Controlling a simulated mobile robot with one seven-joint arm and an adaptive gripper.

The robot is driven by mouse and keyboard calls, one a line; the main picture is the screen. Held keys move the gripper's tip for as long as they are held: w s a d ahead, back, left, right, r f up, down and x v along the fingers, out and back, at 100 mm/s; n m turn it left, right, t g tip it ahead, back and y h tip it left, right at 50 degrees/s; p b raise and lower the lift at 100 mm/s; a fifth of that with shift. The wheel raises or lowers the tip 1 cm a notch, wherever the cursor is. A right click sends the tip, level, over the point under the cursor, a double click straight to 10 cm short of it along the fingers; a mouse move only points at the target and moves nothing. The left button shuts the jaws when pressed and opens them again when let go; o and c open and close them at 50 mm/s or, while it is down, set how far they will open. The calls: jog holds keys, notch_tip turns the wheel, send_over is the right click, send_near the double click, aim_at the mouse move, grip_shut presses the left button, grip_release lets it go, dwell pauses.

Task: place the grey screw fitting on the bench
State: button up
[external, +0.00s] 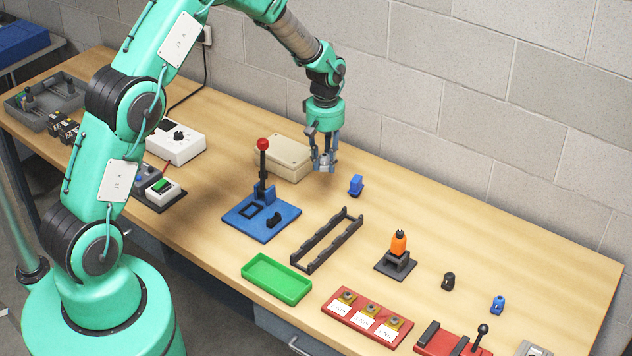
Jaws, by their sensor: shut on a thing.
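My gripper (324,165) points down over the far side of the wooden bench (455,240). It is shut on a small grey piece, the grey screw fitting (325,161), which shows between the fingers and is partly hidden by them. The fitting appears to be held above the bench top, though the height is hard to judge from this view.
A beige box (284,157) stands just left of my gripper, and a small blue part (356,185) sits to its right. A blue lever press (262,217), black rack (328,240), green tray (276,279) and orange-topped stand (397,256) are nearer. The right rear bench is clear.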

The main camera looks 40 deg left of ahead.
jog(key=a+n, duration=0.1)
jog(key=a, duration=0.6)
notch_tip(320, 180, down, 11)
jog(key=shift+w+d+f, duration=0.1)
jog(key=shift+w, duration=0.1)
jog(key=p, duration=0.2)
send_over(336, 177)
jog(key=shift+f, duration=0.65)
dwell(0.4)
jog(key=shift+f, duration=1.75)
jog(key=shift+f, duration=0.1)
